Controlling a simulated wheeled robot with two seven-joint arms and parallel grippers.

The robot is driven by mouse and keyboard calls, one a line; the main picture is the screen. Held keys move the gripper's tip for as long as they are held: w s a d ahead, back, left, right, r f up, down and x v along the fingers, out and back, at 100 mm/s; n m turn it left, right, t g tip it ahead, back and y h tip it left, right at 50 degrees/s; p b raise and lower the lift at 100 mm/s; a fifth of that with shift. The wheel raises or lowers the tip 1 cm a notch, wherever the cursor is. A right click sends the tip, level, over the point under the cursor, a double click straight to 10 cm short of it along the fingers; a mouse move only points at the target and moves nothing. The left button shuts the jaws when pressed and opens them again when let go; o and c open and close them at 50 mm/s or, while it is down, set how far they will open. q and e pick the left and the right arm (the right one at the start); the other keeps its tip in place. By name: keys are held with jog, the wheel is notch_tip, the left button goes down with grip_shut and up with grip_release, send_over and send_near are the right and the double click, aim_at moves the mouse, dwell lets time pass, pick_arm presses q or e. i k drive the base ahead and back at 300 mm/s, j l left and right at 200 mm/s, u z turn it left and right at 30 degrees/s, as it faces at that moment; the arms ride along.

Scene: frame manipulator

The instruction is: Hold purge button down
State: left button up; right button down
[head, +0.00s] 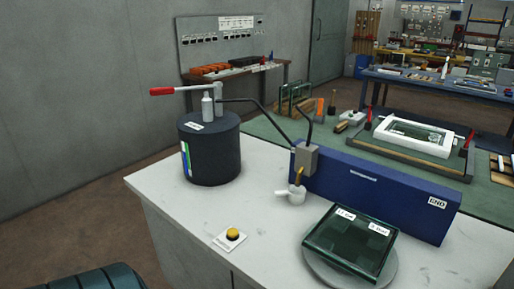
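A round yellow button (233,234) sits on a small white labelled plate on the pale worktop (270,170), near its front edge. It appears to be the purge button; its label is too small to read. Nothing touches it in this view. Neither of my grippers shows in the head view.
A dark cylindrical tank (212,158) with a red-handled lever (172,91) stands at the back left. A blue box (375,195) marked END runs along the back.

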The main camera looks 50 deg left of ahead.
aim_at(232, 232)
jog(key=u, duration=1.7)
